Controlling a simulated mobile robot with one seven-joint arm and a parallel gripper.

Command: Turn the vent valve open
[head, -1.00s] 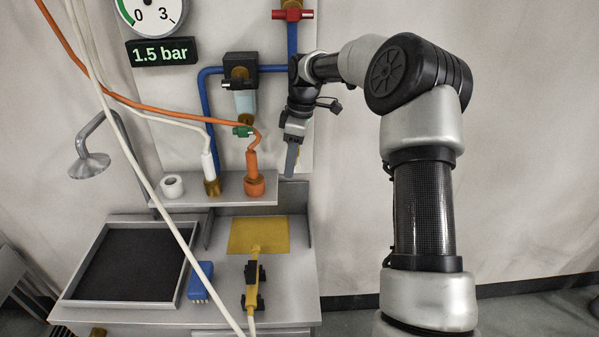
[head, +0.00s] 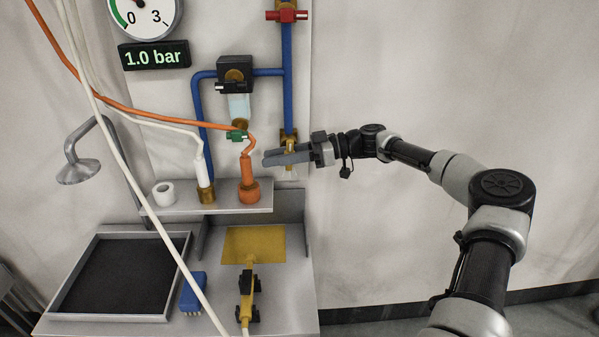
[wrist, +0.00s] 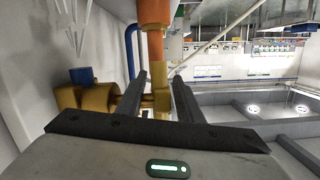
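The vent valve (head: 290,138) appears to be the brass valve at the lower end of the blue pipe, with a yellow handle and a pale flared outlet below. My gripper (head: 275,158) lies in front of it, fingers level and pointing left. In the wrist view the yellow handle (wrist: 160,100) stands upright between my fingers (wrist: 161,88), which are close around it. The brass body (wrist: 75,98) is at left. The gauge display (head: 155,55) reads 1.0 bar.
The orange tool (head: 249,175) and a white one (head: 203,172) stand on the shelf (head: 225,203) left of my fingertips. A red valve (head: 286,15) is higher on the pipe. A white hose crosses the bench. The wall to the right is clear.

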